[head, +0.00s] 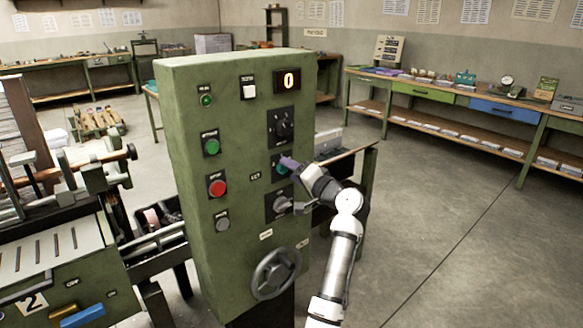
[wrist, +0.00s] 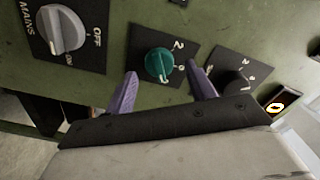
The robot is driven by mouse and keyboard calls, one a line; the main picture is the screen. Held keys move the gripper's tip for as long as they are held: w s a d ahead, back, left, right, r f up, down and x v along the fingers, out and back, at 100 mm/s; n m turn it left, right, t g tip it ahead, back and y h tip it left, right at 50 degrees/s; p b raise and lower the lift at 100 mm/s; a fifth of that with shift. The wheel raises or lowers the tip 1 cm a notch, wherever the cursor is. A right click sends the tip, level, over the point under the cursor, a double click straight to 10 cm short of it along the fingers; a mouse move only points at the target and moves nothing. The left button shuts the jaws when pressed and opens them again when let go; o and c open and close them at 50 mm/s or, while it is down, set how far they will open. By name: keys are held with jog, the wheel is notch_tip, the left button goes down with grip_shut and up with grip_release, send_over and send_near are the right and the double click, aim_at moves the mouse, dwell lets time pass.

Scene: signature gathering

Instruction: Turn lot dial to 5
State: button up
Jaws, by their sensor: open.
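The lot dial is a teal round knob on a black plate, beside a small label that seems to read LOT; it shows in the wrist view (wrist: 159,63) with a "2" on its plate. In the head view the lot dial (head: 281,169) is partly hidden by my gripper (head: 289,163). In the wrist view, my gripper (wrist: 161,70) is open, with one purple finger on each side of the teal knob. The fingertips are near the panel; I cannot tell whether they touch the knob. The display (head: 289,81) on the green cabinet (head: 232,240) reads 0.
A black dial (head: 281,125) sits just above, its plate close to one finger in the wrist view (wrist: 236,82). A grey MAINS switch (wrist: 63,30) sits below the lot dial. A handwheel (head: 275,273) sticks out low on the cabinet. The floor at right is clear.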

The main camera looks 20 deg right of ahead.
jog(key=shift+w+a, duration=0.15)
jog(key=shift+w, duration=0.35)
jog(key=c, duration=0.9)
jog(key=shift+c, duration=0.2)
